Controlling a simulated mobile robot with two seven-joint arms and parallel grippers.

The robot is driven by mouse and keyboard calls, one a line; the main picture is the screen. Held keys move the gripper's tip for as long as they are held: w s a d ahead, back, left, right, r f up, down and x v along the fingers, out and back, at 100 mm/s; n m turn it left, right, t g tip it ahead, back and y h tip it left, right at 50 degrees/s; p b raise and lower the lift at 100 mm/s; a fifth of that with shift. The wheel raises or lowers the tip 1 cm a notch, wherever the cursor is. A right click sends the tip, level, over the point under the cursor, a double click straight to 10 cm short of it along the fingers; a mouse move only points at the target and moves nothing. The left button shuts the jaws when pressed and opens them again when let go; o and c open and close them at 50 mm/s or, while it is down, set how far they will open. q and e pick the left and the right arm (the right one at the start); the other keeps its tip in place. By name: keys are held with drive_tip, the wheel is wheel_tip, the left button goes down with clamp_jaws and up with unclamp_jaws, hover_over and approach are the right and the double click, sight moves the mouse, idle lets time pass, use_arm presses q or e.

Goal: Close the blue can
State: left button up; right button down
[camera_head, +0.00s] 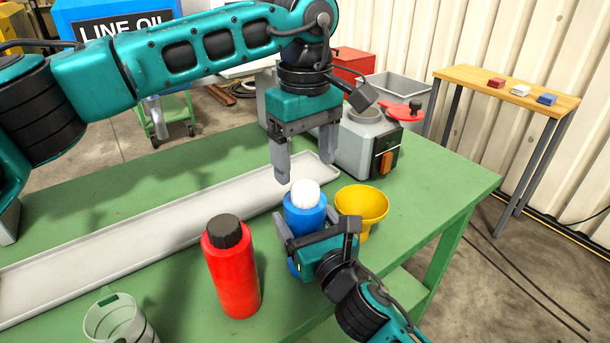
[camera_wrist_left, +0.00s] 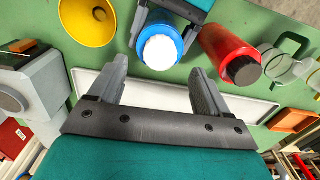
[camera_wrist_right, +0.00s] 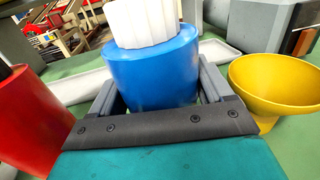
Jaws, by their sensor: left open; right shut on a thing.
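The blue can (camera_head: 308,217) stands upright on the green table, with a white cap (camera_head: 305,193) on its top. I cannot tell how tightly the cap sits. My right gripper (camera_head: 318,238) is shut on the blue can's body; the right wrist view shows its fingers on both sides of the can (camera_wrist_right: 152,72). My left gripper (camera_head: 304,170) is open and empty just above the cap, pointing down. In the left wrist view the cap (camera_wrist_left: 160,52) lies ahead between the spread fingers, apart from them.
A red bottle with a dark cap (camera_head: 231,265) stands left of the can. A yellow funnel (camera_head: 362,205) is close on its right. A long grey tray (camera_head: 130,232) lies behind. A clear jug (camera_head: 115,322) is at front left. A grey machine (camera_head: 362,145) stands at the back.

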use_arm(q)
wheel_tip(320, 180, up, 7)
drive_tip(key=shift+r, duration=0.15)
use_arm(e)
unclamp_jaws()
drive_tip(key=shift+s, duration=0.1)
use_arm(q)
drive_tip(key=shift+f, duration=0.25)
use_arm(e)
drive_tip(key=v, duration=1.2)
drive_tip(key=shift+s+d, duration=0.2)
drive_tip(key=shift+s, duration=0.15)
